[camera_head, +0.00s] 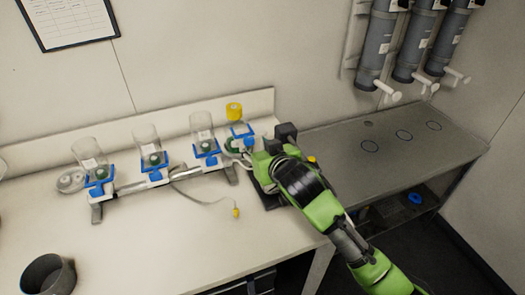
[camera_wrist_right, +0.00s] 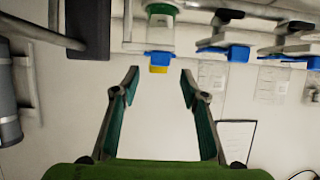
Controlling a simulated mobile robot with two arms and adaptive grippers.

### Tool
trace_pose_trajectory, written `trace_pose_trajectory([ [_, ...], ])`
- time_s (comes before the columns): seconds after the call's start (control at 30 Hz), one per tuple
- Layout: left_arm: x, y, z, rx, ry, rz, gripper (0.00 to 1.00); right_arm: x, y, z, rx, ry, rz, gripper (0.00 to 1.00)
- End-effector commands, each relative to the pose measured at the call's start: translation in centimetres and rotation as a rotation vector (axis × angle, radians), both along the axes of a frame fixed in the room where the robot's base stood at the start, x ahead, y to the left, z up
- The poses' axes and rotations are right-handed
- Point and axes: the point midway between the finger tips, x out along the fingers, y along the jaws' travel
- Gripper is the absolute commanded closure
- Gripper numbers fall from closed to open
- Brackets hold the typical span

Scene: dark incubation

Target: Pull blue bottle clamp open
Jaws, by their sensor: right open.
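A rack (camera_head: 160,181) on the white bench holds several clear bottles in blue clamps. The blue clamp at the rack's right end (camera_head: 241,130) has a yellow cap (camera_head: 234,110) above it; my right gripper partly hides this spot. In the right wrist view a blue clamp (camera_wrist_right: 158,58) with a yellow part (camera_wrist_right: 158,70) under it lies just beyond my fingertips, near the middle. My right gripper (camera_wrist_right: 160,78) is open, with nothing between its fingers. In the head view it is at the rack's right end (camera_head: 238,152). My left gripper is not in view.
Other clamped bottles (camera_head: 150,145) stand to the left. A loose cable with a yellow end (camera_head: 236,212) lies on the bench. A dark cup (camera_head: 48,276) stands at front left. Grey cylinders (camera_head: 377,45) hang above a grey counter (camera_head: 400,148) at right.

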Motion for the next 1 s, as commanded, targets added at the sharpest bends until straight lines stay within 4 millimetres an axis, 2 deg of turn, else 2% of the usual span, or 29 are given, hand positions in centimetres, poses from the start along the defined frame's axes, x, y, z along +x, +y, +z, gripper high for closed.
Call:
trace_pose_trajectory([
  [0.1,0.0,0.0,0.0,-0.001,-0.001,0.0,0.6,-2.0,-0.7,0.8,0.0,-0.001,0.0,0.6],
  [0.33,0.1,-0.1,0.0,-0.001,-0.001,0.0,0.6,-4.3,-1.4,1.8,0.0,0.001,0.0,0.6],
  [0.87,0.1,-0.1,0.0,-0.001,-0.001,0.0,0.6,-4.7,-1.6,2.0,-0.001,0.002,0.0,0.6],
  [1.0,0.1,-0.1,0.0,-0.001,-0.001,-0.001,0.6,-5.4,-2.0,0.9,-0.003,0.027,-0.007,0.6],
])
